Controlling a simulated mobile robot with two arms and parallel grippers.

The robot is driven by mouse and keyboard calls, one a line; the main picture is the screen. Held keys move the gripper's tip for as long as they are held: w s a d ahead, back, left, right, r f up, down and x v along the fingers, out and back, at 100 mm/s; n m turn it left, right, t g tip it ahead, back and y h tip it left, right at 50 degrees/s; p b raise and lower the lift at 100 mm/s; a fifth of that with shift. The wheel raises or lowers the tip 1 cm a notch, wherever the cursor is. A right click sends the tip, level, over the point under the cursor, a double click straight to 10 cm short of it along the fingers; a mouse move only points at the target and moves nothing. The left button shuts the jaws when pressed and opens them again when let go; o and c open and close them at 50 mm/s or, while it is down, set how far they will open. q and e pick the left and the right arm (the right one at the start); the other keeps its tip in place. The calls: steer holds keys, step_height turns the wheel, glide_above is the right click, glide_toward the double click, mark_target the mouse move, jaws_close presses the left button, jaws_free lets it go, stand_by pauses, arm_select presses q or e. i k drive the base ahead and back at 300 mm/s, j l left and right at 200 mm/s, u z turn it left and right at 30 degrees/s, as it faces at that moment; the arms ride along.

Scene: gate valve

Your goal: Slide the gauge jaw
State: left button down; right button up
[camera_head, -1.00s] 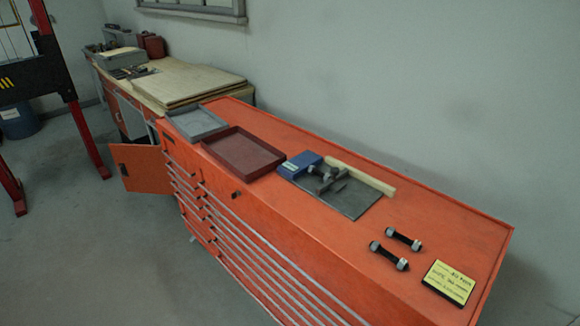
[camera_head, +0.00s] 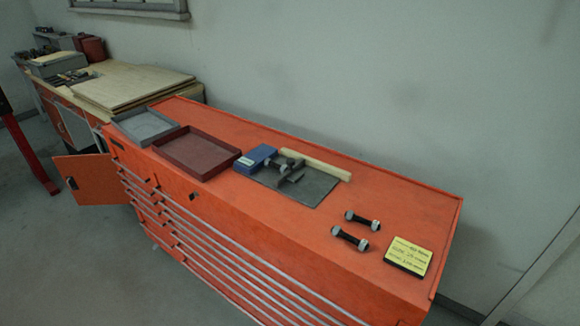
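The dark grey gauge (camera_head: 291,174) lies on a grey mat (camera_head: 316,190) on top of the orange tool cabinet (camera_head: 400,198). It looks like a bar with jaws, but it is too small to tell how far apart the jaws are. A blue box (camera_head: 254,159) stands at the left end of the mat, against or very close to the gauge. A pale wooden strip (camera_head: 315,164) lies along the mat's back edge. Neither of my grippers shows in the view.
A dark red tray (camera_head: 196,153) and a grey tray (camera_head: 145,127) sit on the cabinet's left. Two bolts with nuts (camera_head: 356,229) and a yellow card (camera_head: 408,256) lie at the right. A cabinet door (camera_head: 88,180) hangs open at the left. A wall stands behind.

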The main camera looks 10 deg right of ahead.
mark_target(292, 174)
steer(key=i+j, duration=0.2)
steer(key=j, duration=0.2)
steer(key=i+j+u, duration=0.1)
steer(key=j, duration=0.35)
steer(key=i+j, duration=0.25)
steer(key=j, duration=0.15)
steer(key=u, duration=0.05)
